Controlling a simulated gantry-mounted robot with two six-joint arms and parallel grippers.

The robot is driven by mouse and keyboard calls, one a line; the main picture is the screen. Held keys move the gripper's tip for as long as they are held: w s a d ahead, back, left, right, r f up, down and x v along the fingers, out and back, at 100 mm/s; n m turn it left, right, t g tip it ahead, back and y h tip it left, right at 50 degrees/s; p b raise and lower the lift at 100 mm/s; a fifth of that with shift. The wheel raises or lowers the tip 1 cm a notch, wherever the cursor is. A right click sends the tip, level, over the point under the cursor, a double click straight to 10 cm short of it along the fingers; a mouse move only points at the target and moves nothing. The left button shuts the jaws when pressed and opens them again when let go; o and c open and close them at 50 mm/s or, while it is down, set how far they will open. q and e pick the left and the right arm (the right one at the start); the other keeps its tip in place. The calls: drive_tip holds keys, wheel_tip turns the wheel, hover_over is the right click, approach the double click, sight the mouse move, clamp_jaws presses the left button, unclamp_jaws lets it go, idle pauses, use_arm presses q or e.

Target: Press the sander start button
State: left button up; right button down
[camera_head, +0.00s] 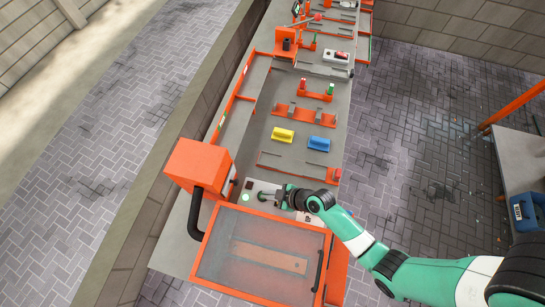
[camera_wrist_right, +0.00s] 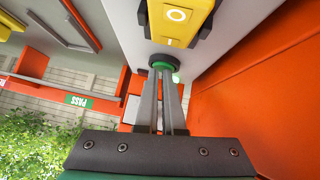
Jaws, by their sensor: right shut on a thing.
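The sander is an orange-framed machine (camera_head: 225,238) with a dark mesh lid, at the bottom of the head view. A wooden board (camera_head: 268,257) shows through the lid. My right gripper (camera_head: 264,194) reaches in from the right over the grey panel just behind the lid. Whether the button is pushed in cannot be told. My left gripper is not in view.
A pale green disc (camera_head: 245,197) lies on the panel left of the fingertips. An orange box (camera_head: 198,164) with a black hose stands to the left. Yellow (camera_head: 283,135) and blue (camera_head: 319,144) blocks sit farther along the bench. A yellow housing (camera_wrist_right: 178,22) is close in the wrist view.

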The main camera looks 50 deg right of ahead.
drive_tip(key=shift+s+a+f, duration=0.15)
drive_tip(key=shift+s+f, duration=0.2)
drive_tip(key=shift+f, duration=0.2)
drive_tip(key=shift+r+p, duration=0.4)
drive_tip(key=shift+r, duration=0.05)
drive_tip(key=r+p, duration=0.2)
drive_tip(key=r, duration=0.1)
drive_tip(key=r+p, duration=0.1)
drive_tip(key=shift+s+a+r+p, duration=0.15)
drive_tip(key=shift+s+r+p, duration=0.1)
drive_tip(key=shift+r+p, duration=0.15)
drive_tip(key=p+v, duration=0.4)
drive_tip(key=v, duration=0.5)
drive_tip(key=shift+w, duration=0.15)
